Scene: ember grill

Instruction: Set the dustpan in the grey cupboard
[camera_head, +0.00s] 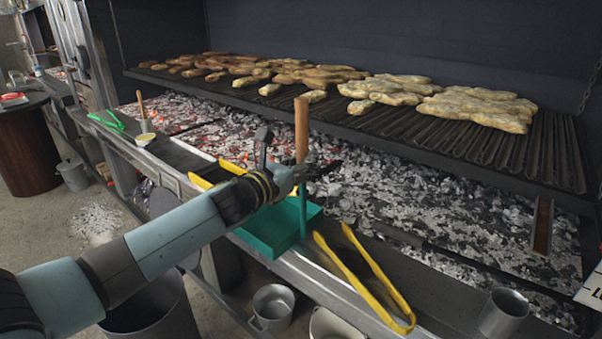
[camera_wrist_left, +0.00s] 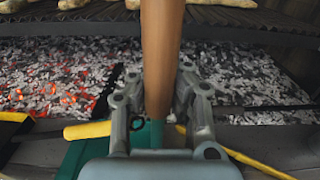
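The dustpan has a green pan (camera_head: 270,236) and an upright handle with a wooden grip (camera_head: 301,124). Its pan appears to rest on the grill's front ledge. My left gripper (camera_head: 301,172) is at the handle, below the top of the wooden grip. In the left wrist view the wooden handle (camera_wrist_left: 161,55) stands between the two fingers (camera_wrist_left: 161,88), which look closed against it. Part of the pan is hidden behind my left arm in the head view. I cannot make out a grey cupboard in either view. My right gripper is not in view.
Yellow tongs (camera_head: 368,278) lie right of the pan; another yellow item (camera_head: 232,167) lies behind my wrist. Hot coals (camera_head: 400,190) and a grate (camera_head: 500,135) with food are behind. A metal cup (camera_head: 503,312) stands at the right. Buckets (camera_head: 150,312) stand below the ledge.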

